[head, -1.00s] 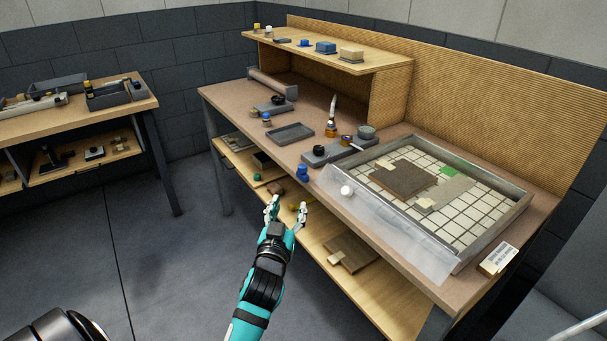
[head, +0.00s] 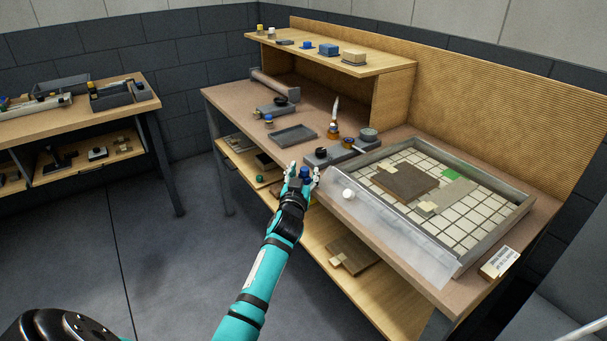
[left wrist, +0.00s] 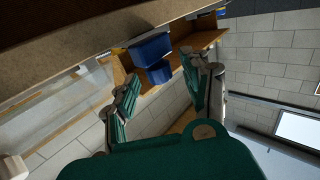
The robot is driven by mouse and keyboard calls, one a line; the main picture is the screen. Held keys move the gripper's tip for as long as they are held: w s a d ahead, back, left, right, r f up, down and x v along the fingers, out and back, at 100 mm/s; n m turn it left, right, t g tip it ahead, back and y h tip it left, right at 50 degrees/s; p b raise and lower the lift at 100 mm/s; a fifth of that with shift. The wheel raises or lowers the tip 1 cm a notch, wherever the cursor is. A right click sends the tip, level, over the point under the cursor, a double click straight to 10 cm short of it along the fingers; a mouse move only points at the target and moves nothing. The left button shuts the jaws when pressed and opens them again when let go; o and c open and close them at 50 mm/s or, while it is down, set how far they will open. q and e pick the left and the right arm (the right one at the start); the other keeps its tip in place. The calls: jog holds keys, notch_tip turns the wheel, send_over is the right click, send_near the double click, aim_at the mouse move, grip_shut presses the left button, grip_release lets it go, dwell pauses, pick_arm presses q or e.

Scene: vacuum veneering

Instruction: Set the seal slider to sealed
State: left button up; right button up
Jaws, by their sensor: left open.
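A blue two-part knob (head: 305,173) sits at the front edge of the bench, left of the press frame; I take it to be the seal slider, though no marking is readable. My left gripper (head: 304,169) is open at the bench edge, its fingers to either side of the knob in the head view. In the left wrist view the blue knob (left wrist: 151,49) shows beyond and between the open fingertips (left wrist: 161,69); I see no contact. My right gripper is not in view.
The tiled press frame (head: 522,205) holds a brown panel (head: 404,180). The lower shelf (head: 335,230) juts out below the bench top. Floor at left is clear.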

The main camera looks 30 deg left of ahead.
pick_arm(q)
grip_shut()
dwell(0.3)
